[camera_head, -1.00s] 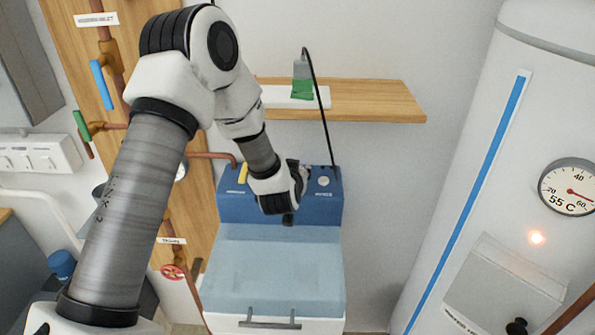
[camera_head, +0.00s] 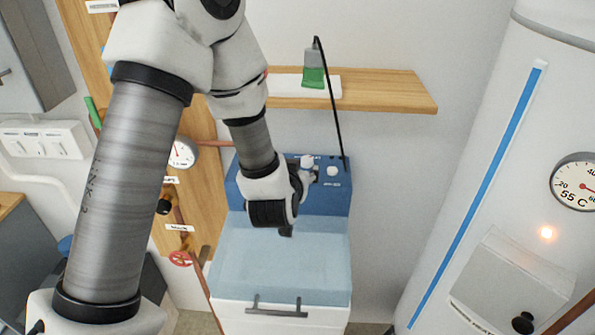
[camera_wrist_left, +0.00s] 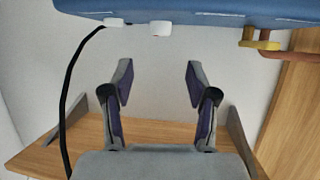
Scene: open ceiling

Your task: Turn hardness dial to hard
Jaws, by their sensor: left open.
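The blue control box (camera_head: 325,200) of the softener unit carries a white knob (camera_head: 306,162) and a white round button (camera_head: 332,171) on its top panel. The labels are too small to read, so I cannot tell the knob's setting. My left gripper (camera_head: 306,181) is just in front of the knob and hides part of the panel. In the left wrist view the gripper (camera_wrist_left: 158,76) has its fingers wide apart and empty. There the white knob (camera_wrist_left: 160,28) appears beyond the fingertips, roughly centred between them and apart from them.
A white tank (camera_head: 480,190) stands at right. Pipes and a gauge (camera_head: 182,154) are at left.

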